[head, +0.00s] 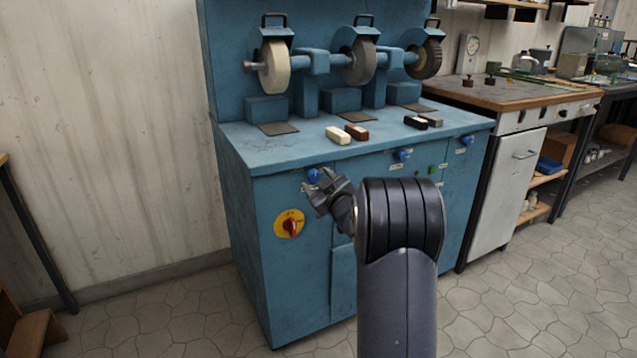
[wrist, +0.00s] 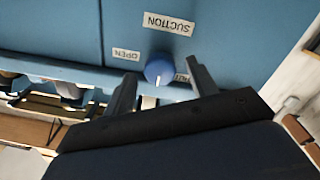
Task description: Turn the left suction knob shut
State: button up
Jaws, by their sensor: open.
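The left suction knob (head: 313,175) is a round blue knob on the front of the blue grinding cabinet (head: 236,205), near its top edge. In the wrist view the blue knob (wrist: 159,68) appears upside down by a SUCTION label (wrist: 169,23). An OPEN label (wrist: 126,55) is on its left, and another label (wrist: 182,77) on its right is partly hidden by a finger. A small pale mark shows at the knob's lower edge in that view. My gripper (head: 312,186) is open, its fingers (wrist: 160,72) on either side of the knob; I cannot tell whether they touch it.
A red switch on a yellow plate (head: 290,224) is below and left of the knob. More blue knobs (head: 402,155) (head: 467,140) are to the right. Grinding wheels (head: 274,67) and polishing bars (head: 338,135) are on the cabinet top. The floor on the right is clear.

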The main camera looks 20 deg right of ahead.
jog(key=s+p, duration=0.1)
jog(key=s, duration=1)
jog(key=shift+p, duration=0.3)
jog(key=shift+w+f, duration=0.1)
jog(key=shift+w, duration=0.15)
jog(key=w+b, duration=0.1)
jog(key=w, duration=0.9)
jog(key=shift+w+b, duration=0.2)
jog(key=shift+b, duration=0.15)
jog(key=shift+w+r+p, duration=0.1)
jog(key=shift+r+p, duration=0.1)
jog(key=shift+p, duration=0.1)
jog(key=shift+f+m, duration=0.1)
jog(key=shift+m, duration=0.5)
